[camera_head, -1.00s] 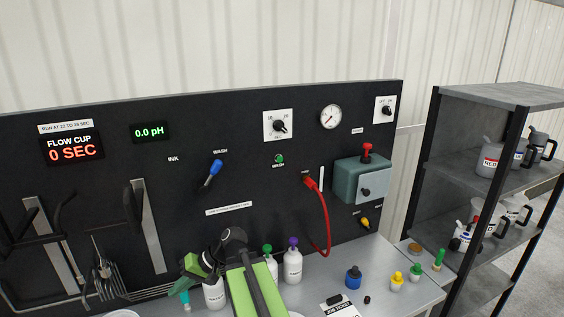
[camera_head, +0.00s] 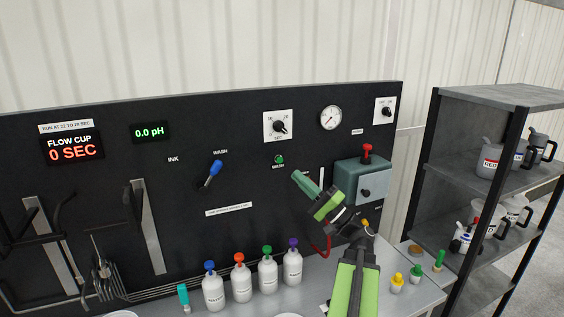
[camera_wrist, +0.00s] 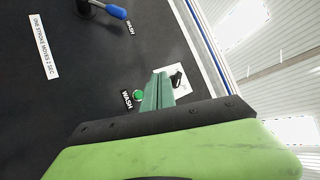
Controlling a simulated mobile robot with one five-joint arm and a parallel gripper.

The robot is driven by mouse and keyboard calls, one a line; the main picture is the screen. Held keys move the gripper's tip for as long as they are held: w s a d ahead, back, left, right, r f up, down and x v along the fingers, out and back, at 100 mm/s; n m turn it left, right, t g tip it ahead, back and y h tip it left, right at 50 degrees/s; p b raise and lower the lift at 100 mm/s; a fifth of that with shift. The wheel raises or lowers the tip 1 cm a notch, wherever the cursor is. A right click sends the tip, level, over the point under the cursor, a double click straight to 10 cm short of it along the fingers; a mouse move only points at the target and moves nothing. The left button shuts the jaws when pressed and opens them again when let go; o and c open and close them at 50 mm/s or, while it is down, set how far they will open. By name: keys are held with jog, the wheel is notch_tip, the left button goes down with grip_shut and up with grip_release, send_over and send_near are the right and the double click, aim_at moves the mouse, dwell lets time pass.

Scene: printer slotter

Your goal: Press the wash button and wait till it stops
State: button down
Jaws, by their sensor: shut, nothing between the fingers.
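The wash button is a small round green button (camera_head: 279,160) on the black panel, with a WASH label below it. It also shows in the wrist view as a green button (camera_wrist: 139,94) just left of my fingers. My gripper (camera_head: 296,175) is shut and empty, with its teal fingers tilted up toward the panel, a little right of and below the button in the head view. In the wrist view my gripper's fingertips (camera_wrist: 160,76) overlap a white dial plate. I cannot tell whether they touch the panel.
A blue-handled lever (camera_head: 213,171) marked WASH is left of the button. A dial plate (camera_head: 279,126) is above it. A teal box with a red knob (camera_head: 364,180) is to the right. Several white bottles (camera_head: 242,282) stand on the bench below. A shelf (camera_head: 500,95) stands at far right.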

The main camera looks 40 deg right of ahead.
send_near(280, 160)
jog(key=w+a+r, duration=0.3)
jog(key=w+r, duration=0.1)
jog(key=shift+s+d+r, duration=0.15)
dwell(0.3)
dwell(1.8)
jog(key=shift+w+d, duration=0.15)
jog(key=shift+w, duration=0.35)
jog(key=shift+w+d, duration=0.25)
jog(key=shift+w, duration=0.25)
dwell(0.6)
dwell(0.4)
jog(key=shift+s+a, duration=0.2)
jog(key=shift+s, duration=0.25)
jog(key=shift+s+a, duration=0.2)
jog(key=shift+s, duration=0.3)
